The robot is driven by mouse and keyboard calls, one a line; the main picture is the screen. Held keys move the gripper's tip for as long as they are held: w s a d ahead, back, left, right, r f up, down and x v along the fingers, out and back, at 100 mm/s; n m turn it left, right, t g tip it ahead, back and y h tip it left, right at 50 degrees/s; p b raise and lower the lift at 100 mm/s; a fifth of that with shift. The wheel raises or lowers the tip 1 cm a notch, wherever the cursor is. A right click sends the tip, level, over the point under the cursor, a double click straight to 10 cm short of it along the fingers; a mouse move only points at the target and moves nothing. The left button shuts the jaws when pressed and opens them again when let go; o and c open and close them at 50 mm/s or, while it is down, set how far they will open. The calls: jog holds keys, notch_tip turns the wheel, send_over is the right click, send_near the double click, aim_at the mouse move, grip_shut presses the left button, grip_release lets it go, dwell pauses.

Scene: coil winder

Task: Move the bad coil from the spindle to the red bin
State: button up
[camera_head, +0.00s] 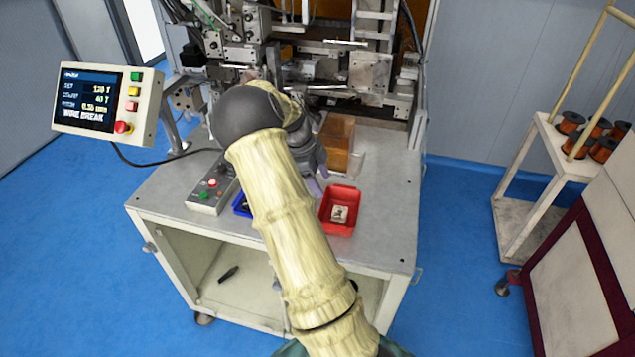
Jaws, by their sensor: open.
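The red bin (337,231) stands on the machine table, right of my forearm. A small pale, squarish item with dark marks (340,214) lies in it; I cannot tell whether it is a coil or a label. My gripper (318,179) is just behind the red bin's left rear corner, above the table, its fingertips pointing down. It is open, and I see nothing held between the fingers. The winder's spindle and the bad coil cannot be made out; my arm covers part of the machine front.
A blue bin (241,205) is partly hidden behind my arm. A button box (211,193) sits at the table's left. An amber block (336,143) stands behind my gripper. The screen (89,98) reads WIRE BREAK. A rack with copper spools (571,122) stands right. The table's right front is clear.

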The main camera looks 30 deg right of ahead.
jog(key=s+a+r+n+t+y, duration=0.1)
jog(key=s+a+r+n+t, duration=0.1)
jog(key=s+a+n, duration=0.3)
jog(key=s+a+r+n+t+y, duration=0.1)
jog(key=s+a+r+n+t, duration=0.1)
jog(key=s+a+n, duration=0.4)
jog(key=s+a+r+n+t+y, duration=0.1)
jog(key=s+a+n, duration=0.5)
jog(key=a+n, duration=0.8)
jog(key=n+t, duration=0.1)
jog(key=n, duration=0.1)
jog(key=shift+r+n, duration=0.3)
jog(key=shift+r, duration=0.1)
